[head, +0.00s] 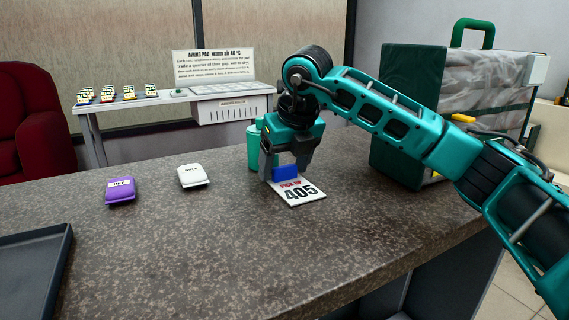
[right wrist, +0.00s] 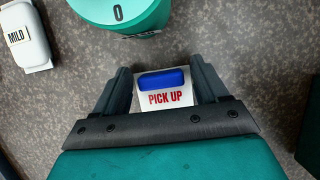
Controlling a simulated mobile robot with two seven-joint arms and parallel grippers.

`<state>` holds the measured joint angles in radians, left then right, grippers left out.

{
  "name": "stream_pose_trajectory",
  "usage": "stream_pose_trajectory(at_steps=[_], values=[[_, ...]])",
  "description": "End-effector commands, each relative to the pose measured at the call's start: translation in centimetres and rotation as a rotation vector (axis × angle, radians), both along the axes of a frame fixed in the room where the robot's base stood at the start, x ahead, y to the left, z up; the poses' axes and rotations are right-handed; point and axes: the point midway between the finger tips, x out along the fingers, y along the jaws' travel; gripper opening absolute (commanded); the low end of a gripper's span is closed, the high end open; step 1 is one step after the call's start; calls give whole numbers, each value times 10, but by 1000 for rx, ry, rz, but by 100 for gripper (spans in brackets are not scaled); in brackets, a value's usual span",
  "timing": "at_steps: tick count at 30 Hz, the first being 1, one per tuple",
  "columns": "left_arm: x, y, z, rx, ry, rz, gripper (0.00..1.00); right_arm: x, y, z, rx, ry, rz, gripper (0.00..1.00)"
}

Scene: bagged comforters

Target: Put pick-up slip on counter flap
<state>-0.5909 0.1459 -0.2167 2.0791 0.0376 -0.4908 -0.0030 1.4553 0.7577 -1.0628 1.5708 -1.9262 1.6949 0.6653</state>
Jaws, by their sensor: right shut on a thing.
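The pick-up slip (head: 301,194) is a white card with red "PICK UP" and a black 405. It has a blue block-like grip (head: 286,173) at its far end. My right gripper (head: 284,168) points down at the slip, shut on the blue grip. In the right wrist view the slip (right wrist: 167,98) shows between the fingers of my right gripper (right wrist: 160,78). The slip is at or just above the speckled counter (head: 200,240); I cannot tell if it touches. I cannot make out a separate counter flap. My left gripper is not in view.
A teal cup-like cylinder (head: 253,148) stands just behind the gripper. A white pack (head: 193,176) and a purple pack (head: 120,191) lie to the left. A dark tray (head: 35,262) is at the left front. A large bagged comforter (head: 480,95) stands at the right.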

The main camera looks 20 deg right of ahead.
Motion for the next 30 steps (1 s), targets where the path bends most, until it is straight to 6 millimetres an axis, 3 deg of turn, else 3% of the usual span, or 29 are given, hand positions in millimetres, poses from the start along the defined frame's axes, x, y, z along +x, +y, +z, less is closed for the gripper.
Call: stream_pose_trajectory(at_steps=[1,2,9,20,30], values=[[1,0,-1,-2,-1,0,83,0,0,-3,0,0,0,40],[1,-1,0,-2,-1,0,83,0,0,-2,0,0,0,76],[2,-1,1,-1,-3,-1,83,0,0,-2,0,0,0,98],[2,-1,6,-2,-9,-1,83,-2,0,8,0,-1,1,98],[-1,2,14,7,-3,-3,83,-28,-1,74,0,-5,1,98]])
